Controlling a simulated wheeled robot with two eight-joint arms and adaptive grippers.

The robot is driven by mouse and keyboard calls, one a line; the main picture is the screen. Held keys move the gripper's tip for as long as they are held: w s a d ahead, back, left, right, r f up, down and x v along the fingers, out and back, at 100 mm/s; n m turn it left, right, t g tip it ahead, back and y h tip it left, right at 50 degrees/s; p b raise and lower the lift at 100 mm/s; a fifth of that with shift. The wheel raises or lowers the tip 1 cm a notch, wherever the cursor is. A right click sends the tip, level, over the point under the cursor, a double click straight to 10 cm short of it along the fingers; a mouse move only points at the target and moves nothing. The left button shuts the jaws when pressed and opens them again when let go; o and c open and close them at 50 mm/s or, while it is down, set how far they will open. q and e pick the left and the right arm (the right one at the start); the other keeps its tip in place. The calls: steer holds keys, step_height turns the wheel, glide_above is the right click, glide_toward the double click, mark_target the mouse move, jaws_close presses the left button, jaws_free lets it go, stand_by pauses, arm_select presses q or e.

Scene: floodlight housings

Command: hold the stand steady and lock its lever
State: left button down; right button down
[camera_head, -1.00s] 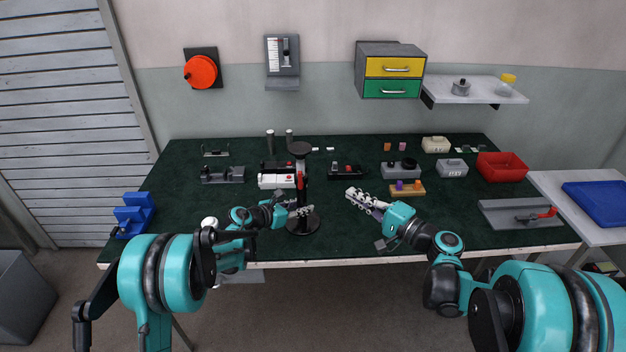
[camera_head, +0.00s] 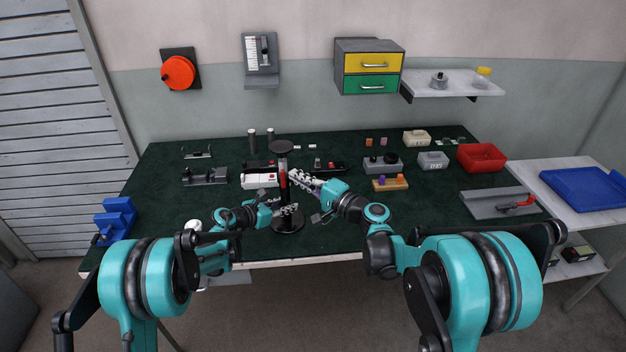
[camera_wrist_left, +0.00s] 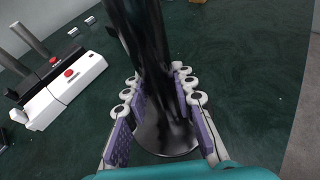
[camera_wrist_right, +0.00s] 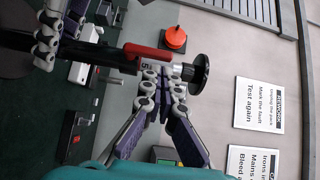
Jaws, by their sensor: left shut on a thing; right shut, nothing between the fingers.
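The black stand (camera_head: 283,147) stands upright near the table's front, with a round top disc and a round base. Its post (camera_wrist_left: 140,35) runs between the fingers of my left gripper (camera_wrist_left: 157,88), which is shut on it low down, above the base (camera_wrist_left: 166,138). The red lever (camera_head: 283,180) is on the upper post; in the right wrist view the lever (camera_wrist_right: 148,52) lies beside the fingertips of my right gripper (camera_wrist_right: 165,80). That gripper is shut and empty. I cannot tell whether its tips touch the lever.
A white-and-black device (camera_head: 260,180) sits just behind-left of the stand. A wooden block with pegs (camera_head: 390,184), a red bin (camera_head: 482,157) and a grey plate with a red handle (camera_head: 500,203) are to the right. A blue holder (camera_head: 117,218) is at the left edge.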

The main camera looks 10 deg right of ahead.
steer(key=shift+a, duration=0.4)
steer(key=shift+a+r+n+g+h, duration=0.2)
steer(key=shift+a+n+g+h, duration=0.1)
steer(key=shift+a+n+g, duration=0.15)
stand_by(0.4)
steer(key=a+n+g+h, duration=0.3)
steer(key=a+n+h, duration=0.3)
steer(key=h, duration=0.3)
steer(key=shift+w+a+f+n+h, duration=0.2)
steer(key=shift+n+h, duration=0.2)
steer(key=shift+n, duration=0.15)
steer(key=shift+r+g, duration=0.15)
steer(key=shift+g, duration=0.1)
steer(key=shift+r, duration=0.65)
